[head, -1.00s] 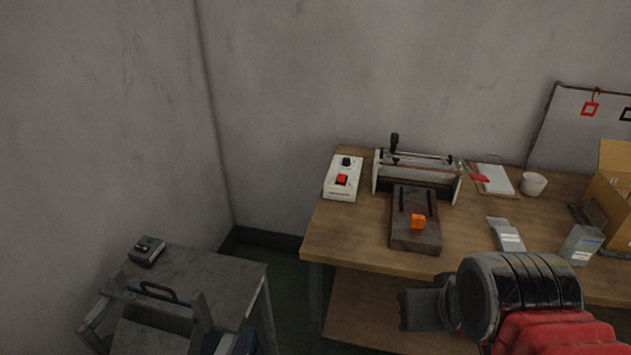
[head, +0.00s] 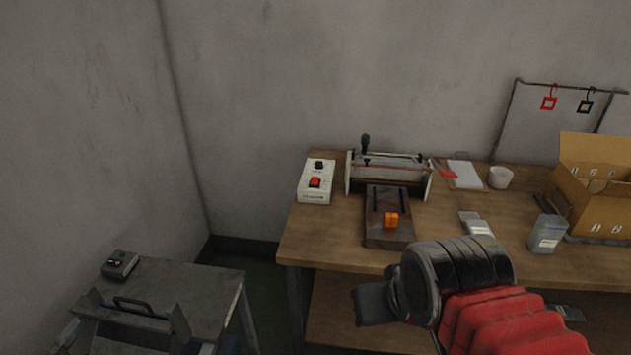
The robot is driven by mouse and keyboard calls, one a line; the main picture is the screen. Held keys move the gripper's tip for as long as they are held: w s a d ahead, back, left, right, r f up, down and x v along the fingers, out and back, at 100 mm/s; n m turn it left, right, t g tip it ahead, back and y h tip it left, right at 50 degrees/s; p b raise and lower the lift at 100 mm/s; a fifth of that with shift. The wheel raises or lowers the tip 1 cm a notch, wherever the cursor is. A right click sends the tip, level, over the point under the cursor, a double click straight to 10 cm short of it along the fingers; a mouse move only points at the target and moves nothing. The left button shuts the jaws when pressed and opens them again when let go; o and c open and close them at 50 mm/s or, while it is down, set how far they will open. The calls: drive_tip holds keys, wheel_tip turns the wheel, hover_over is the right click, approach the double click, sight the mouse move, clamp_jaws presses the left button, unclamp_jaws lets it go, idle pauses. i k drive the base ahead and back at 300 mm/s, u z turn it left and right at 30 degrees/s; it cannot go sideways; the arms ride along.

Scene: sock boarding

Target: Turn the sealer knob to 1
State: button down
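The sealer's control box (head: 316,192) is white and stands at the left end of the wooden table. A small black knob (head: 319,165) sits at the back of its top, behind a red switch (head: 315,182). The knob's setting is too small to read. The sealer (head: 388,175), with a long bar and a black handle, stands right of the box. My arm comes in from the lower right. The end of it (head: 374,303) shows at the table's front edge, well in front of the box and apart from it. Its fingers cannot be made out.
A dark plate with an orange block (head: 391,220) lies in front of the sealer. A white cup (head: 501,177), a grey box (head: 547,233) and an open cardboard carton (head: 592,185) are to the right. A grey side table (head: 207,290) stands at the lower left.

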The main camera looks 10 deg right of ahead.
sight(318, 164)
drive_tip(key=z, duration=0.05)
drive_tip(key=i, duration=0.95)
drive_tip(key=u, duration=0.05)
